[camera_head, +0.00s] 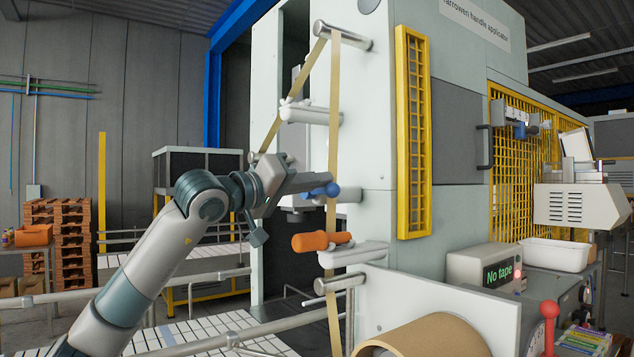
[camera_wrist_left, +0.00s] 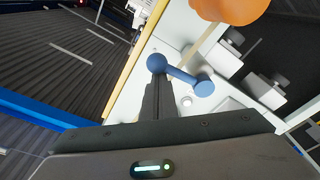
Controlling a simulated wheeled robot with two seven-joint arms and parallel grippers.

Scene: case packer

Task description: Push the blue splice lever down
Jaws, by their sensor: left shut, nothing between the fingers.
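The blue splice lever (camera_head: 331,190) has a round knob and sits on the pale machine front, beside the tan tape strip. In the left wrist view the lever (camera_wrist_left: 182,75) runs from its ball knob to a blue hub at the lower right. My left gripper (camera_head: 322,180) is at the lever, its fingers shut and empty. In the left wrist view the shut fingertips (camera_wrist_left: 158,84) are just below the knob in the picture and overlap the lever's edge. I cannot tell whether they touch it. My right gripper is not in view.
An orange handle (camera_head: 322,240) sits just below the lever, near rollers and the tape (camera_head: 333,120). A large cardboard roll (camera_head: 425,338) is at the front. A box reads "No tape" (camera_head: 497,274). A red-knobbed lever (camera_head: 549,312) stands at the right.

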